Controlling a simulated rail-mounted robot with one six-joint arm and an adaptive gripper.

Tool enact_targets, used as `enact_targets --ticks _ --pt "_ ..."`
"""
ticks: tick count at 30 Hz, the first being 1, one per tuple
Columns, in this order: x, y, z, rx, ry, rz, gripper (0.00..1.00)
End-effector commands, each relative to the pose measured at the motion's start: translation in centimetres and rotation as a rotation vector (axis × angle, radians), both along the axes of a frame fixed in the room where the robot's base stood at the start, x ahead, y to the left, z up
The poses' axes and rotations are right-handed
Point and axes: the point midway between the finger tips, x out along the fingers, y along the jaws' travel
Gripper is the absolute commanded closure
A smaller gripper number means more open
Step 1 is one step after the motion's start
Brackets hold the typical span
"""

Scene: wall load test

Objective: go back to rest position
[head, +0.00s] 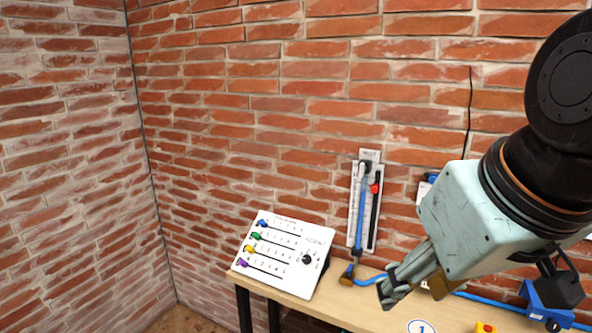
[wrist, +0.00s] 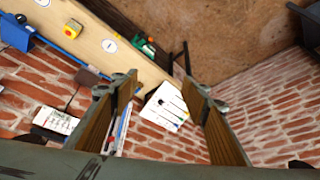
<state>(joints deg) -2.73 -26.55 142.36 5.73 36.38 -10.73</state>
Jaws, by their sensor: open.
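My gripper (head: 388,290) hangs over the table in the head view, in front of the brick wall. It is apart from everything there, with nothing held. In the wrist view its two fingers (wrist: 158,92) stand wide apart with an empty gap. Through that gap shows the white slanted panel (wrist: 166,104). In the head view this panel (head: 312,243) stands at the table's left end, with blue, green, yellow and purple sliders and a black knob.
The wooden table (head: 325,314) runs along the wall. A tall wall panel (head: 374,230) carries a blue lever-like part and a red piece. A blue cable (head: 370,281) crosses the table. A yellow box with a red button (head: 485,327) sits at the front right. The left side is free.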

Motion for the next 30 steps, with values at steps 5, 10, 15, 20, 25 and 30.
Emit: enact_targets --ticks 5,10,15,20,25,30 --pt "-4.5 -1.6 -0.6 -0.004 0.061 -0.068 0.58" --pt "-8.1 -2.8 -1.2 -0.009 0.112 -0.124 0.58" --pt "-10.1 -3.5 -1.4 -0.016 0.141 -0.160 0.58" --pt "-10.6 -3.7 -1.5 -0.016 0.149 -0.170 0.58" --pt "-10.6 -3.7 -1.5 -0.016 0.149 -0.169 0.58" --pt "-10.6 -3.7 -1.5 -0.016 0.148 -0.169 0.58"
